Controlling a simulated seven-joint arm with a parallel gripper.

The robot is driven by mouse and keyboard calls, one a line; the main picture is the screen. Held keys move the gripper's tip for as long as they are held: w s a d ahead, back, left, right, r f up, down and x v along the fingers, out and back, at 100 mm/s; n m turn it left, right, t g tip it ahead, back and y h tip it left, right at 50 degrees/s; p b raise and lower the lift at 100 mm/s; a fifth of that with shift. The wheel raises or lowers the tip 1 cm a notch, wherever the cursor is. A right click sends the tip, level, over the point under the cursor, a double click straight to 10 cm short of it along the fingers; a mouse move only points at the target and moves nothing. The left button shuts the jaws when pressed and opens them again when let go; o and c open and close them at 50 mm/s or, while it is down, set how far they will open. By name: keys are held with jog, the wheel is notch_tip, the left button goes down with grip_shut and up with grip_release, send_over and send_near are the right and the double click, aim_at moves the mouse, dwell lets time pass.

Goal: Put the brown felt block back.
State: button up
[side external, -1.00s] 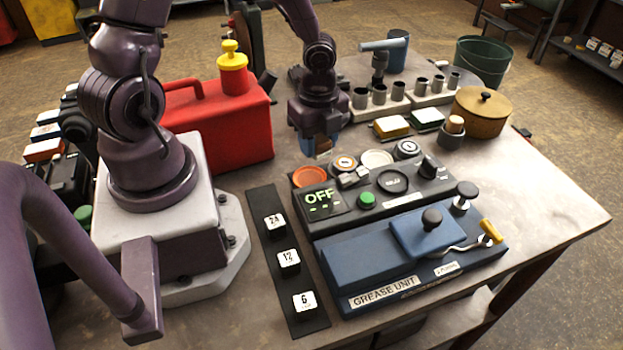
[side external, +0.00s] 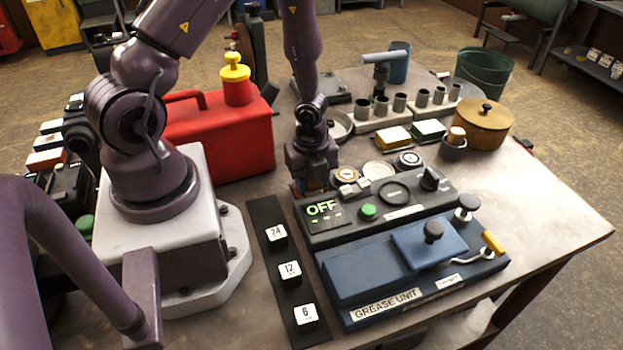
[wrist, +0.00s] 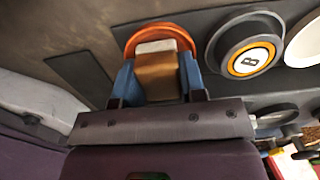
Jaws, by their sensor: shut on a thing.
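The brown felt block (wrist: 156,75) with a pale end shows between the blue fingers of my gripper (wrist: 157,84) in the wrist view. My gripper is shut on it. An orange round dish (wrist: 159,30) lies right behind the block, its rim curving around the block's pale end. I cannot tell whether the block touches the dish. In the side view my gripper (side external: 314,184) is low at the left back corner of the dark control panel (side external: 393,213). It hides the block and most of the orange dish there.
A ringed dish marked B (wrist: 248,60) sits beside the orange one. A red can (side external: 220,135) stands behind left. The blue grease unit (side external: 410,270) lies in front, and a strip with number tiles (side external: 289,270) at front left.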

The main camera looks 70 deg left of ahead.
jog(key=shift+f, duration=0.25)
jog(key=o, duration=0.9)
jog(key=shift+c, duration=0.2)
jog(key=shift+o, duration=0.5)
jog(key=shift+r, duration=0.2)
notch_tip(320, 180, up, 12)
jog(key=f, duration=0.1)
notch_tip(320, 180, up, 9)
jog(key=n+y, duration=0.2)
jog(key=n, duration=0.3)
send_over(309, 179)
jog(key=s+d+r+n+t+h, duration=0.1)
jog(key=s+d+r+n+t, duration=0.1)
jog(key=r+n, duration=0.4)
jog(key=s+d+r+n+t+h, duration=0.1)
jog(key=s+d+r+n+t, duration=0.2)
jog(key=r+n, duration=0.4)
jog(key=s+d, duration=0.1)
jog(key=d, duration=0.1)
jog(key=shift+s+d+r+t, duration=0.3)
jog(key=shift+s+r, duration=0.05)
jog(key=shift+r, duration=0.05)
